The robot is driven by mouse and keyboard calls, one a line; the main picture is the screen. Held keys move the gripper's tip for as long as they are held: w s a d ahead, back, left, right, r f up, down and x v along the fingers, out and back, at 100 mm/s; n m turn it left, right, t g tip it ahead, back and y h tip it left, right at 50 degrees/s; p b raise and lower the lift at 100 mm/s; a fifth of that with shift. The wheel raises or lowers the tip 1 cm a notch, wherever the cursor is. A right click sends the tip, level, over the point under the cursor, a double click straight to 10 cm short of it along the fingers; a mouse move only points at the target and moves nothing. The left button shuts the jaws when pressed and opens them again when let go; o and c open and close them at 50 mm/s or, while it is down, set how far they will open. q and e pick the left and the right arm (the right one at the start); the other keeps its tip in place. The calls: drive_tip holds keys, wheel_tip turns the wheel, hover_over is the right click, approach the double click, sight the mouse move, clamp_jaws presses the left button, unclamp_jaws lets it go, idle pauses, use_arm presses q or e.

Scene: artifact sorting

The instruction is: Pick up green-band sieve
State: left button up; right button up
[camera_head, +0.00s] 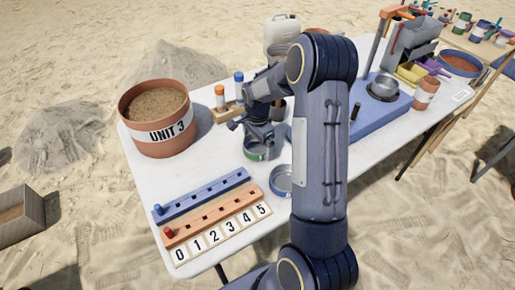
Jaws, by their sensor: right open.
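The green-band sieve (255,154) is a small round metal pan with a green band, on the white table near the middle of the view. My right gripper (260,136) points down right over it, and its open fingers hide part of the sieve's rim and inside. I cannot tell whether the fingers touch the sieve. My left gripper is not in view.
A blue-banded pan (279,182) sits close by, partly behind my right arm. The UNIT 3 bucket (157,142) stands left. A numbered peg board (215,220) lies in front. Bottles in a wooden rack (228,112) and a white jug (281,38) stand behind.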

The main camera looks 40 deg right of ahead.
drive_tip(key=shift+f, duration=0.25)
drive_tip(key=c, duration=0.7)
drive_tip(key=shift+c, duration=0.2)
drive_tip(key=shift+r, duration=0.2)
